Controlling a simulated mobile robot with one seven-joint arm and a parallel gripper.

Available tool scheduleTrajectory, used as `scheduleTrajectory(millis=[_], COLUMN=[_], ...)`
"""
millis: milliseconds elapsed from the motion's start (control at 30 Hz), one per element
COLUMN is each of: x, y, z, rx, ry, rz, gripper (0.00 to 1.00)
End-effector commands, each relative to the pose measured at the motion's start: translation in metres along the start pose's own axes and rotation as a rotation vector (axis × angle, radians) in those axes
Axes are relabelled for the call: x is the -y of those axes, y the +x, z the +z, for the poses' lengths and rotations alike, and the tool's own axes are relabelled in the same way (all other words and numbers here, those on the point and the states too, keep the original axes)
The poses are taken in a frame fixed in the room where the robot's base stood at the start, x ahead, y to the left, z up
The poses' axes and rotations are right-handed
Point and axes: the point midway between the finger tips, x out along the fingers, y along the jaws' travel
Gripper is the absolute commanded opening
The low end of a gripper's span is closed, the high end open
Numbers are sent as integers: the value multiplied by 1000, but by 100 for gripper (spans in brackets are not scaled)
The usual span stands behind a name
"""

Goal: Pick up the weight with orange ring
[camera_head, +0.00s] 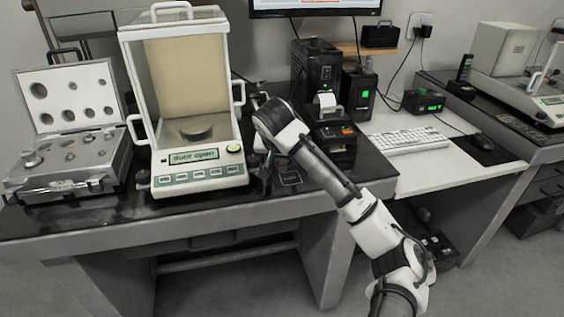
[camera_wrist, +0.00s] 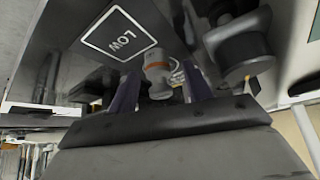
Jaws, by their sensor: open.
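My gripper (camera_wrist: 160,78) is open, with one dark purple finger on each side of the weight. Gaps show between the fingers and the weight, and I cannot tell whether either touches it. In the head view my arm reaches to the table just right of the balance, and my wrist hides the weight and most of my fingers.
A larger grey weight (camera_wrist: 240,52) stands close to the right finger. The glass-sided balance (camera_head: 198,150) reads "door open" and stands left of my wrist. An open weight case (camera_head: 68,150) lies further left. Black devices (camera_head: 318,75) and a keyboard (camera_head: 405,140) are at right.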

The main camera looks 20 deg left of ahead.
Motion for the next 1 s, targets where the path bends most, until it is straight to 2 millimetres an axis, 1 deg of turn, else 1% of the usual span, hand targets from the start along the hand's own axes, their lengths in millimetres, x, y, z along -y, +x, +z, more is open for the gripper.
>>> scheduleTrajectory(millis=[133,167,533,833,1000], x=[0,0,0,0,0], y=[0,0,0,-2,-12], z=[0,0,0,-1,-8], rx=[0,0,0,-1,-2], ry=[0,0,0,0,-1], rz=[0,0,0,0,1], gripper=[50,48,0,0,0])
